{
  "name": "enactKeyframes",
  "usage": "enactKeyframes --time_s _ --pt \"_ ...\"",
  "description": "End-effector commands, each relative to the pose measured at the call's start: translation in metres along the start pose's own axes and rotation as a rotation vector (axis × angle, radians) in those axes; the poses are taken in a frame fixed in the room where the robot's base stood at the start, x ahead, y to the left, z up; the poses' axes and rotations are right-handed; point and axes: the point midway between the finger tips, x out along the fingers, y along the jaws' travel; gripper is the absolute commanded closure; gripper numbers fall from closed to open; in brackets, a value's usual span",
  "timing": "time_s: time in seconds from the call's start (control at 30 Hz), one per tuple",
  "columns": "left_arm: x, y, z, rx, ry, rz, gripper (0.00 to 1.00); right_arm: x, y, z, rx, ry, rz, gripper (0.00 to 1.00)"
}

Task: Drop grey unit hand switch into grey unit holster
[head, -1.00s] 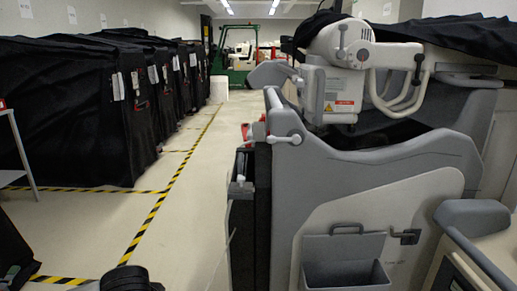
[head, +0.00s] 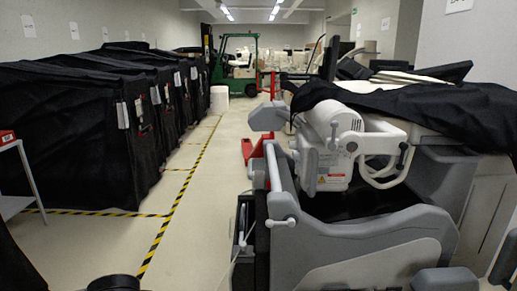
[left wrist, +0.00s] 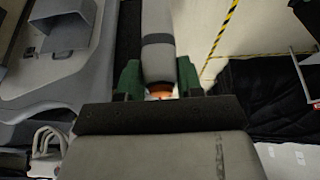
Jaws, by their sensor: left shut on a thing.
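The grey unit (head: 360,245) stands at the right in the head view, with a white arm and head on top. In the left wrist view, my left gripper (left wrist: 158,77) has green fingers shut around a pale grey cylinder with a dark band and an orange end, which looks like the hand switch (left wrist: 158,40). In the head view, a narrow fitting on the unit's dark left end, with a thin pale cable, may be the holster (head: 241,222); its inside cannot be made out. My right gripper is not in view.
Black-covered carts (head: 70,135) line the left wall. A pale floor aisle with yellow-black tape (head: 178,205) runs between them and the unit. A green forklift (head: 238,65) and a white bin (head: 219,99) stand at the back. A small table (head: 20,190) is at the left edge.

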Motion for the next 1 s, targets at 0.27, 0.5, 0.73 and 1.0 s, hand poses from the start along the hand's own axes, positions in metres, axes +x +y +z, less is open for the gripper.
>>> enactKeyframes --time_s 0.27,0.5,0.73,1.0 --pt "-0.023 0.000 -0.007 0.000 0.000 -0.001 1.00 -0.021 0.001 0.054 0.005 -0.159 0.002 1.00" --pt "-0.022 0.000 -0.007 0.000 0.001 -0.001 1.00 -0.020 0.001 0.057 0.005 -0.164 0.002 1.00" --pt "0.007 0.001 0.000 -0.015 -0.010 0.005 1.00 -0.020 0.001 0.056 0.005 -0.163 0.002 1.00" --pt "0.099 0.001 0.039 -0.015 -0.008 0.004 1.00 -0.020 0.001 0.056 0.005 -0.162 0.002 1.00"
